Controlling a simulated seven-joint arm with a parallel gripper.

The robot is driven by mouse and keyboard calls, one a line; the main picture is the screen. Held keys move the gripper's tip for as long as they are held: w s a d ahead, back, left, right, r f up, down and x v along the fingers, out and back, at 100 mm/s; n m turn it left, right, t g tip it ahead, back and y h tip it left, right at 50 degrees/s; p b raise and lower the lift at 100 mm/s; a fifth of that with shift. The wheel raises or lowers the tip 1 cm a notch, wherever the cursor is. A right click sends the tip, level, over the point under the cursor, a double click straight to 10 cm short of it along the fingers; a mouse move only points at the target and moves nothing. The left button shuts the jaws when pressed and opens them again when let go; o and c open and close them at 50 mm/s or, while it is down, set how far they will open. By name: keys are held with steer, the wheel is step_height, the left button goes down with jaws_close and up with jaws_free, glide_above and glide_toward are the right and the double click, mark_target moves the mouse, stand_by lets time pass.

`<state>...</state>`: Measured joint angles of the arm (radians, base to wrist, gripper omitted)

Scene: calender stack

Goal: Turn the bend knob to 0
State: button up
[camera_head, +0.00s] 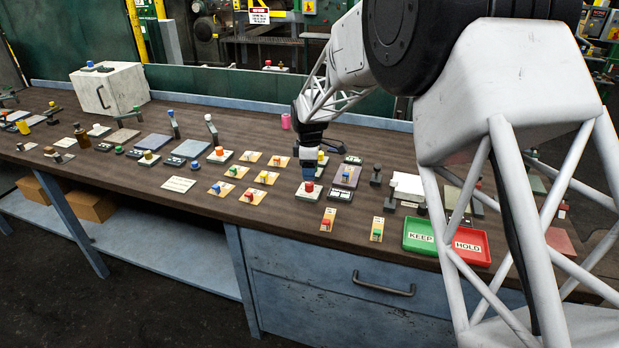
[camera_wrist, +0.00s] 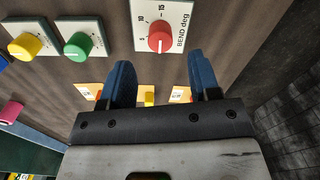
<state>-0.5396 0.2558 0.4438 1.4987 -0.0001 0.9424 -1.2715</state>
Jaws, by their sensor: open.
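In the head view the red knob (camera_head: 309,187) stands near the bench's front. My gripper (camera_wrist: 160,59) has two blue fingers, spread apart and empty. In the wrist view the knob lies beyond the fingertips, roughly centred between them. In the head view my gripper (camera_head: 308,168) is right above or behind the knob; the remaining distance is unclear.
A yellow knob (camera_wrist: 25,46) and a green knob (camera_wrist: 78,46) sit on neighbouring plates. Several small tan cards with coloured blocks (camera_head: 221,188) lie around the knob. A green KEEP tray (camera_head: 411,246) and a red HOLD tray (camera_head: 480,258) stand at the front right.

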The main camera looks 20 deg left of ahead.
steer(key=shift+r, duration=0.85)
steer(key=shift+d+r, duration=0.2)
steer(key=s+d+r+m, duration=0.3)
steer(key=s+d+r, duration=0.2)
steer(key=d, duration=0.4)
steer(key=s+d+r+m+t, duration=0.1)
steer(key=s+d+r+m, duration=0.4)
steer(key=d, duration=0.4)
steer(key=s+d+r+m, duration=0.2)
steer(key=s+d+r, duration=0.4)
steer(key=d, duration=0.4)
steer(key=s+d+m, duration=0.5)
steer(key=s+d, duration=0.3)
steer(key=s, duration=0.6)
steer(key=s+d+f+m+t, duration=0.1)
steer(key=s+d+m, duration=0.5)
steer(key=s, duration=0.9)
steer(key=d, duration=0.3)
steer(key=shift+s+f+t, duration=0.25)
steer(key=shift+f+t, duration=0.05)
steer(key=shift+c, duration=0.2)
